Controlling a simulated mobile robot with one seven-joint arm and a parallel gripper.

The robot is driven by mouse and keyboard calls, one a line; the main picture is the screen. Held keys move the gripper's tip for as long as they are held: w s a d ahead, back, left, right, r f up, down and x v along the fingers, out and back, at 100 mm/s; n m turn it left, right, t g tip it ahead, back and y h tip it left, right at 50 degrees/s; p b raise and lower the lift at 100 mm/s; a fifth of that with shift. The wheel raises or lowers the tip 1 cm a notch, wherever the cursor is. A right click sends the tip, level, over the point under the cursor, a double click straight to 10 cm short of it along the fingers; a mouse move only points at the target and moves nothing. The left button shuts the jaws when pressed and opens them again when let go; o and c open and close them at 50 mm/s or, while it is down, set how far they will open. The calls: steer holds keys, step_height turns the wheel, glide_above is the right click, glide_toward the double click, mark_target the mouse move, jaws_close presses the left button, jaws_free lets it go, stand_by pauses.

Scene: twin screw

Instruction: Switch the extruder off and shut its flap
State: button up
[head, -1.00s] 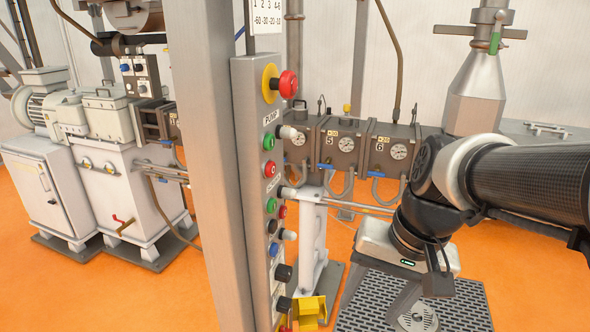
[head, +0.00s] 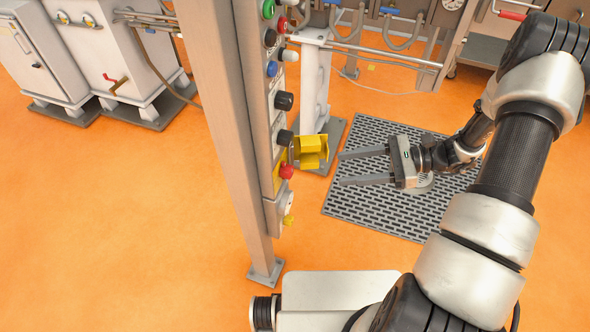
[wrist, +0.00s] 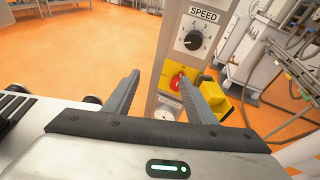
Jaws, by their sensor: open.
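The yellow flap (head: 312,150) stands swung open on the low part of the control panel (head: 253,110). It also shows in the wrist view (wrist: 216,98), to the right of a red button (wrist: 175,83) on a yellow plate. The red button (head: 286,171) sits just below the flap's mount in the head view. My gripper (head: 341,168) is open and empty, to the right of the flap and apart from it, its fingers pointing at the panel. In the wrist view my gripper (wrist: 160,77) has its fingertips on either side of the red button in the picture; the right finger partly covers the button and flap.
A SPEED dial (wrist: 194,40) sits above the red button. A round fitting (head: 289,203) is lower on the panel. The panel's post stands on the orange floor (head: 130,230). A perforated mat (head: 375,215) lies under my gripper. Extruder rods (head: 385,55) run behind.

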mark_target(292, 173)
step_height(292, 173, down, 12)
steer(key=w+d+m+t+y+b, duration=0.1)
steer(key=d+m+t+y+b, duration=0.1)
steer(key=m+t, duration=0.35)
steer(key=shift+m, duration=0.35)
steer(key=x, duration=1.7)
steer(key=shift+r, duration=0.1)
steer(key=c, duration=1)
steer(key=shift+c, duration=0.2)
